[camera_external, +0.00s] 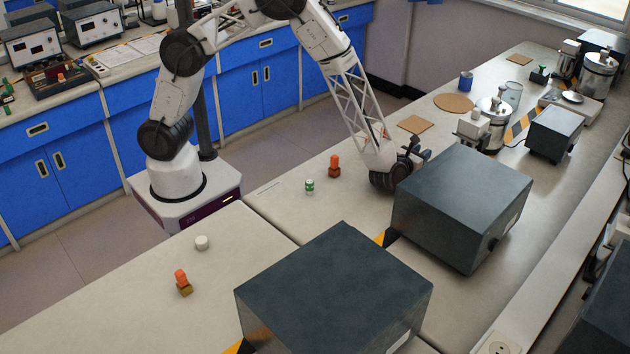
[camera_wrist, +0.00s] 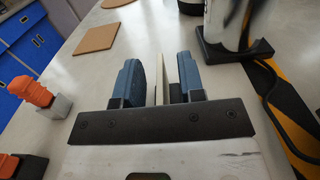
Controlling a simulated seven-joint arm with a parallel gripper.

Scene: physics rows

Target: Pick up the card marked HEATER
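My gripper (camera_external: 414,157) is low over the bench beside a large dark box, with my arm reaching down to it. In the wrist view, the two blue fingers of my gripper (camera_wrist: 160,82) stand apart. A thin, pale upright card (camera_wrist: 185,78) shows nearly edge-on between them, closer to the right finger. A narrow gap shows on its left side; contact on the right is hard to judge. No lettering on the card can be read, so I cannot tell whether it is marked HEATER. The card is not visible in the external view.
Large dark boxes (camera_external: 465,200) (camera_external: 335,290) stand on the bench, one close to my gripper. A cork mat (camera_external: 415,124) lies behind. A metal vessel (camera_wrist: 232,25) stands ahead right.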

